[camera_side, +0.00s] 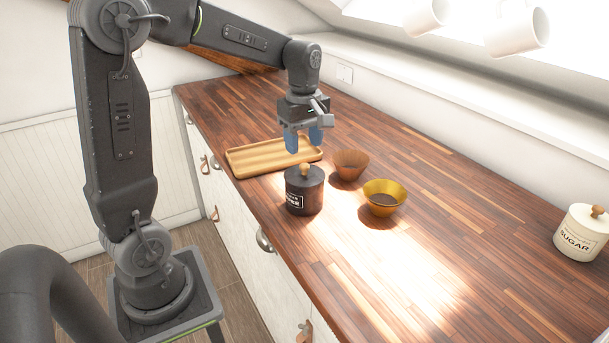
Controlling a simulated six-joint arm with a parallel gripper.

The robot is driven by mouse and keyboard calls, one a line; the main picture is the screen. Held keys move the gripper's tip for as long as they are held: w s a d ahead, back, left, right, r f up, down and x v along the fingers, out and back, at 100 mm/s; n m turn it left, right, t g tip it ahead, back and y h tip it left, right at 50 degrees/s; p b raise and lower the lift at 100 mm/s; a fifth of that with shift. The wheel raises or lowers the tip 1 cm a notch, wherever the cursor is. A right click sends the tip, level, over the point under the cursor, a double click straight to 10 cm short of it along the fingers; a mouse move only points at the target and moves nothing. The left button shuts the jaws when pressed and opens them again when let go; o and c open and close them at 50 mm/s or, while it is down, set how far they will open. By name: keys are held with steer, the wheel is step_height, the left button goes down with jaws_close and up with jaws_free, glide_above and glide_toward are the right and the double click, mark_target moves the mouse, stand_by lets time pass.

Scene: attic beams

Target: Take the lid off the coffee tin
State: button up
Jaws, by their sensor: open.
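The coffee tin (304,197) is a dark, round canister with a white label, standing upright near the front edge of the wooden counter. Its dark lid (293,174) sits on top and has a round wooden knob (305,169). My gripper (304,145) points down above the tin, its two blue fingertips apart and with nothing between them. The fingertips appear a little above the knob; whether they are exactly over it cannot be told from this one view.
A wooden tray (243,163) lies behind the tin. A brown bowl (350,163) and a yellow bowl (384,196) stand close to its right. A white sugar canister (580,235) is at far right. White mugs (516,33) hang above. The counter's right front (450,265) is clear.

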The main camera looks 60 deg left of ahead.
mark_target(304, 165)
steer(key=shift+w+a+f, duration=0.1)
steer(key=shift+f, duration=1.6)
steer(key=shift+w+a+f, duration=0.1)
steer(key=shift+f, duration=1.6)
steer(key=shift+c, duration=0.4)
jaws_close()
